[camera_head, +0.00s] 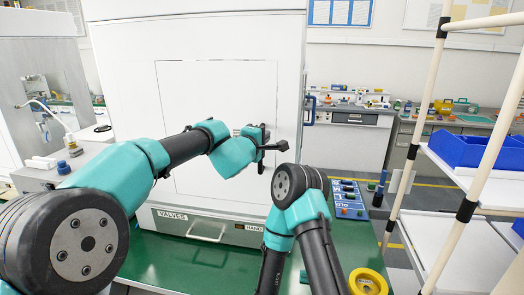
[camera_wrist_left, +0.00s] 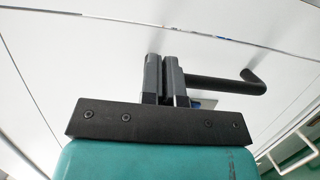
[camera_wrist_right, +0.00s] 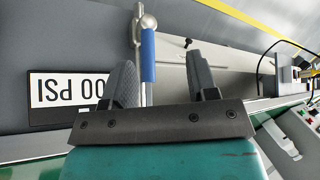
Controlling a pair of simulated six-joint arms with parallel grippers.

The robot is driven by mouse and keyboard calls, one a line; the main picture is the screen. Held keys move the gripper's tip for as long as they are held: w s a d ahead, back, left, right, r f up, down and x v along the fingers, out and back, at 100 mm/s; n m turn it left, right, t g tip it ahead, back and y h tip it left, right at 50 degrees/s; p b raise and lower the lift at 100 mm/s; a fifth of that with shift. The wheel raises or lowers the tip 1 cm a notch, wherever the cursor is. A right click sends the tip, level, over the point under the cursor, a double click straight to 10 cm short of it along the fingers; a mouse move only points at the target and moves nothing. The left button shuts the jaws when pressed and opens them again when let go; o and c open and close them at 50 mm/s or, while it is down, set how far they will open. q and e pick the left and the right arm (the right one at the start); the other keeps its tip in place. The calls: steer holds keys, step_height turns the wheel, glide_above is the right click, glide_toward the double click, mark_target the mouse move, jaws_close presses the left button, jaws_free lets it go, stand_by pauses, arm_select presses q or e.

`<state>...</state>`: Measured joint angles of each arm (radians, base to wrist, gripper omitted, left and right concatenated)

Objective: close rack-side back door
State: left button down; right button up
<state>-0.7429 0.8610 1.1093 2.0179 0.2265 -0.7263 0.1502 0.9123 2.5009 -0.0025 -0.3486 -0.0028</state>
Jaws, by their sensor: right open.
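The press is a large white cabinet with a seam-outlined door panel (camera_head: 215,90) on the side facing me. A black bent handle (camera_head: 276,146) stands out at the panel's right edge; it also shows in the left wrist view (camera_wrist_left: 225,85). My left gripper (camera_head: 262,138) is at this handle, with its two fingers (camera_wrist_left: 166,75) close together, right beside the bar. Nothing shows between them; whether they touch the panel is hidden. My right gripper (camera_wrist_right: 162,80) is open, with a blue-sleeved lever (camera_wrist_right: 147,55) in view between its fingers. Its fingers are hidden in the head view.
A drawer marked VALVES (camera_head: 190,226) is below the panel, above a green bench top (camera_head: 170,262). A blue button panel (camera_head: 348,198) and a yellow ring (camera_head: 368,281) lie at right. A rack with pale posts (camera_head: 405,160) and a blue bin (camera_head: 465,148) stands far right.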

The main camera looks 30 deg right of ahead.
arm_select(q)
steer(key=s+a+r, duration=0.1)
steer(key=s+a, duration=0.3)
steer(key=s, duration=0.3)
steer(key=s+a+r, duration=0.1)
steer(key=s+a, duration=0.3)
steer(key=s, duration=0.2)
steer(key=shift+s+r, duration=0.25)
steer(key=shift+s, duration=0.15)
steer(key=shift+a, duration=0.1)
stand_by(0.5)
